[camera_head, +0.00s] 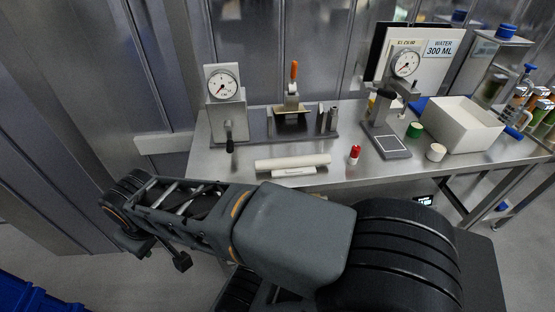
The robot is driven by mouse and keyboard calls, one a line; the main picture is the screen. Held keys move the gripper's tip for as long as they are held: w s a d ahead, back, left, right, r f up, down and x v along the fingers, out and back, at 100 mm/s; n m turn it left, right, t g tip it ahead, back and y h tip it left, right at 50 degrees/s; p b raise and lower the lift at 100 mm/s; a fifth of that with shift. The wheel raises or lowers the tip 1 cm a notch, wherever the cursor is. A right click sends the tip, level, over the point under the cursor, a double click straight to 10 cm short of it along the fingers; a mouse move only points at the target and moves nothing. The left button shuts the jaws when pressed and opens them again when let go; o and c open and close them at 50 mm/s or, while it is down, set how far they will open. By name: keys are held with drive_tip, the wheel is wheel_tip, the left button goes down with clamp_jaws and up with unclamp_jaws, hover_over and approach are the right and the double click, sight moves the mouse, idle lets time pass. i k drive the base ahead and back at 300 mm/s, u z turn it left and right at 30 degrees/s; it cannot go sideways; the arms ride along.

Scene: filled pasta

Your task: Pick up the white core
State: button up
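A short white cylinder (436,152) stands on the right part of the steel table, in front of a white box. A long white roll (292,162) lies at the table's front edge. I cannot tell for sure which of them is called the white core. My arm stretches across the foreground to the left. My gripper (166,254) seems to be at its lower left end, below and left of the table and well away from both white things. Its fingers are too small and dark to show whether it is open.
The steel table (225,165) carries a dial gauge (224,88) at left, an orange-handled tool (293,75), a second gauge stand (390,142), a red-capped piece (355,153), a green cylinder (414,130) and the white box (478,133). A blue crate (30,298) is at lower left.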

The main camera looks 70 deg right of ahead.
sight(280, 163)
drive_tip(key=u, duration=0.25)
drive_tip(key=i, duration=0.2)
drive_tip(key=z, duration=2.4)
